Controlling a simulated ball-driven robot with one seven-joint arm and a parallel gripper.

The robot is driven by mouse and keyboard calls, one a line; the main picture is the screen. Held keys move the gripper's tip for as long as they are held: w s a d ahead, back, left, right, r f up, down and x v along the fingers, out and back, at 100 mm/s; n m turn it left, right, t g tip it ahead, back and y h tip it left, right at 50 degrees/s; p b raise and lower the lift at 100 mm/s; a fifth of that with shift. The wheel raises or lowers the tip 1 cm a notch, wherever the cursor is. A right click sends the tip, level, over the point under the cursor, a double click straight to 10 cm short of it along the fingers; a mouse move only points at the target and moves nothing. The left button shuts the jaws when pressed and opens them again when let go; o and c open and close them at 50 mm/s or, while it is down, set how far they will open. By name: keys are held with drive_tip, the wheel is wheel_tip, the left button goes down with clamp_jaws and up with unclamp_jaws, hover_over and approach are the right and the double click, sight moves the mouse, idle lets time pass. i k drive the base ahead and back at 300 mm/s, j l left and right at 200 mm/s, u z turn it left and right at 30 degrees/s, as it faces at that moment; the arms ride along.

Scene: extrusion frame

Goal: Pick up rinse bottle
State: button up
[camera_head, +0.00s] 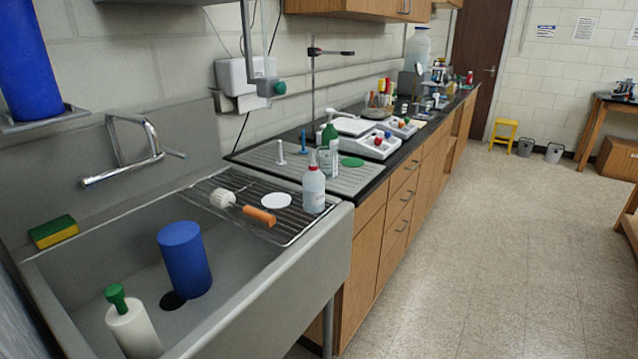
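I cannot tell for sure which of these is the rinse bottle. My gripper is not in view.
The grey sink (90,280) also holds a blue cylinder (185,260). The wire rack (290,230) carries a white brush head (222,198), an orange handle (259,215) and a white disc (276,201). A faucet (125,170) overhangs the basin. The floor (480,260) at right is clear.

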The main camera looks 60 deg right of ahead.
sight(313, 181)
drive_tip(key=j+z, duration=0.2)
drive_tip(key=z, duration=0.2)
drive_tip(key=j+z, duration=0.35)
drive_tip(key=i+l, duration=0.05)
drive_tip(key=l, duration=0.05)
